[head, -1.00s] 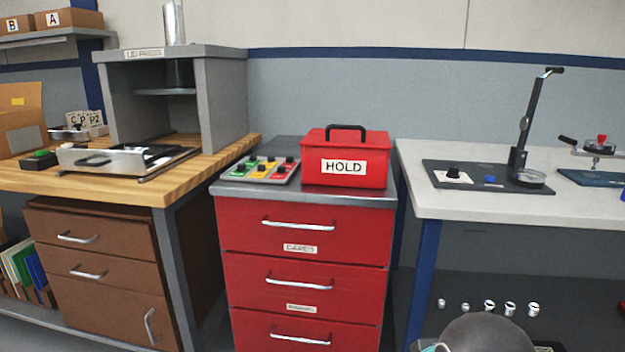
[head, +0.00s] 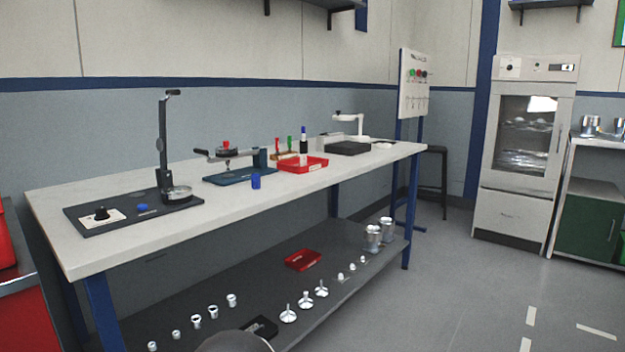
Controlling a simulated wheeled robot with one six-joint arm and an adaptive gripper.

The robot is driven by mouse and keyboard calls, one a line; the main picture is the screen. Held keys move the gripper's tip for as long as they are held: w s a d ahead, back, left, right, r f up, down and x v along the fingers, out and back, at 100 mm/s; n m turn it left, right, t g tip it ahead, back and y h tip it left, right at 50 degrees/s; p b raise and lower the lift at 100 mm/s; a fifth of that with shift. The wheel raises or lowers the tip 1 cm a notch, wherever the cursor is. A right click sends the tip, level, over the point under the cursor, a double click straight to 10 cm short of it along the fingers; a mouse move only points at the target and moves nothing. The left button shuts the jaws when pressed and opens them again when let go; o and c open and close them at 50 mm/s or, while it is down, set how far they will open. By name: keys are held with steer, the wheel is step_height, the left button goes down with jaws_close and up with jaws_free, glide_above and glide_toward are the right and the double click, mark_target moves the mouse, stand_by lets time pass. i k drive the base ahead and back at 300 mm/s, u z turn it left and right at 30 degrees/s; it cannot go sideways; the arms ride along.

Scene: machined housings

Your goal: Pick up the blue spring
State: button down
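Two small blue things show in the head view, both too small to tell for sure whether either is a spring. A short blue cylinder (head: 256,181) stands upright near the front edge of the white workbench (head: 230,208), in front of the dark blue clamp fixture. A low blue piece (head: 143,208) lies on the black base plate of the lever press (head: 164,150) at the bench's left. My gripper is not in view; only a dark rounded part, probably of my arm, shows at the bottom edge.
A red tray (head: 303,165) and a clamp fixture (head: 238,168) stand on the bench. The lower shelf (head: 265,285) holds several metal parts and another red tray (head: 303,260). A glass-door cabinet (head: 526,150) stands at the right. The floor (head: 455,290) right of the bench is clear.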

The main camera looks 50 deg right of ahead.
mark_target(254, 182)
steer(key=z, duration=2.35)
steer(key=i, duration=2.45)
steer(key=u, duration=4.15)
